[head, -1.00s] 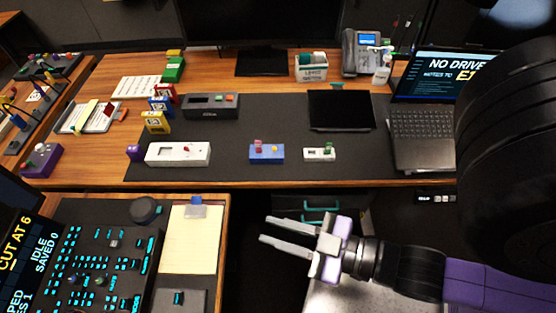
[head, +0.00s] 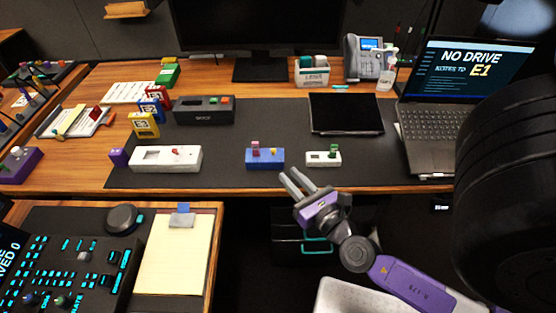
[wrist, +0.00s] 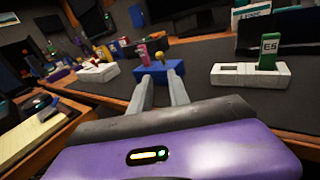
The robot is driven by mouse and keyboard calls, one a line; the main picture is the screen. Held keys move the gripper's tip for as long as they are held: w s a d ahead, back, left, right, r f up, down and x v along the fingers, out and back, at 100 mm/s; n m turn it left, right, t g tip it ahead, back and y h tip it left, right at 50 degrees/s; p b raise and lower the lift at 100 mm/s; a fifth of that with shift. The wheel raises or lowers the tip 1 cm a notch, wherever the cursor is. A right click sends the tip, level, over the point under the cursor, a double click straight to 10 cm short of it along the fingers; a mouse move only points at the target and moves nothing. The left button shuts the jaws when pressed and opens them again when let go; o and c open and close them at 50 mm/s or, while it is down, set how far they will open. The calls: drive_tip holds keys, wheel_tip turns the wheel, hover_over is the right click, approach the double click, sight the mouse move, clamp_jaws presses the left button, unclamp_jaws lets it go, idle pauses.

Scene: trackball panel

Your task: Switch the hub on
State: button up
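No label in view reads hub, so I cannot tell which box it is. Three low boxes stand along the desk's front: a long white box (head: 150,160) with a dark slot and red piece, a blue box (head: 264,160) with pink and yellow knobs, and a small white box (head: 317,159) with an upright green block (head: 334,150). In the wrist view this block (wrist: 268,53) reads E5. My gripper (head: 292,175) is open and empty at the desk's front edge, between the blue and small white boxes. In the wrist view its fingers (wrist: 161,82) point at the blue box (wrist: 176,70).
Yellow (head: 143,125), blue (head: 150,110) and red (head: 162,98) labelled blocks stand at the desk's left. A dark grey box (head: 203,117) stands behind. The laptop (head: 470,70) reads "NO DRIVE" and "E1".

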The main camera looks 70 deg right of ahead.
sight(278, 162)
drive_tip(key=n, duration=0.1)
drive_tip(key=r+n, duration=0.1)
drive_tip(key=shift+s+d+n+h, duration=0.15)
drive_tip(key=shift+s+n+h, duration=0.05)
drive_tip(key=shift+n+h, duration=0.1)
drive_tip(key=shift+w+d, duration=0.1)
drive_tip(key=shift+p+x, duration=0.6)
drive_tip(key=shift+x, duration=3.15)
clamp_jaws()
